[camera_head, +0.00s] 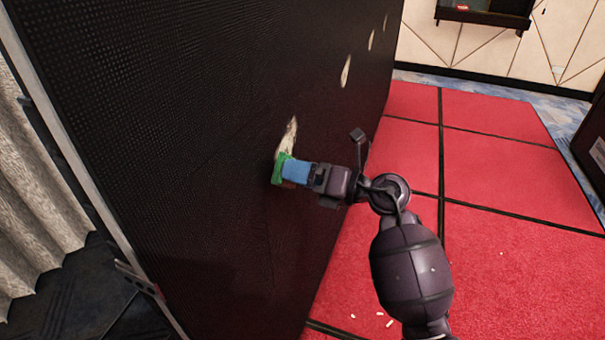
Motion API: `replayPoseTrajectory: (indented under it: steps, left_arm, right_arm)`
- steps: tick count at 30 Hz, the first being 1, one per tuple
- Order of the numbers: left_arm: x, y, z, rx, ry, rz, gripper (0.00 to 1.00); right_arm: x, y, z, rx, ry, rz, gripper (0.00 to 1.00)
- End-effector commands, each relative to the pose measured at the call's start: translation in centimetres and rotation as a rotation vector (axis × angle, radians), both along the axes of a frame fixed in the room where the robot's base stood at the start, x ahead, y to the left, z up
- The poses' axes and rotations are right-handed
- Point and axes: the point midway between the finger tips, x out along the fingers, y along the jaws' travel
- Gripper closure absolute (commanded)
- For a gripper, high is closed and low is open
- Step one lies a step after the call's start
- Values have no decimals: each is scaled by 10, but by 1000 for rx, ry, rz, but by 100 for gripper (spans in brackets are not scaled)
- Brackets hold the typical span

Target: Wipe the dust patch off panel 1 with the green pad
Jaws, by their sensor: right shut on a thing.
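My right gripper (314,176) is shut on the blue block that backs the green pad (279,169). The pad's green face is against or very close to the dark video wall (180,140); I cannot tell if it touches. A pale dust patch (290,136) shows on the nearest marked part of the wall, just above the pad. The pad seems to cover the patch's lower part. No panel number is readable. My left gripper is out of view.
Several more pale patches (346,71) run along the wall farther back. Red floor mats (500,215) with dark seams lie to the right, with small white bits on them. A dark cabinet (593,140) stands at the right edge. Grey curtains (38,190) hang at the left.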

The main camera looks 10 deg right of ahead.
Motion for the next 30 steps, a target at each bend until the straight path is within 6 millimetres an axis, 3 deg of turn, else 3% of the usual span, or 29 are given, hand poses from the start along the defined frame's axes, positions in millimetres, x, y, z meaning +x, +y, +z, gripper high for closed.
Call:
replayPoseTrajectory:
  steps: [30]
  left_arm:
    - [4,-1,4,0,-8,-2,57]
  right_arm:
    - [9,13,0,1,-1,0,26]
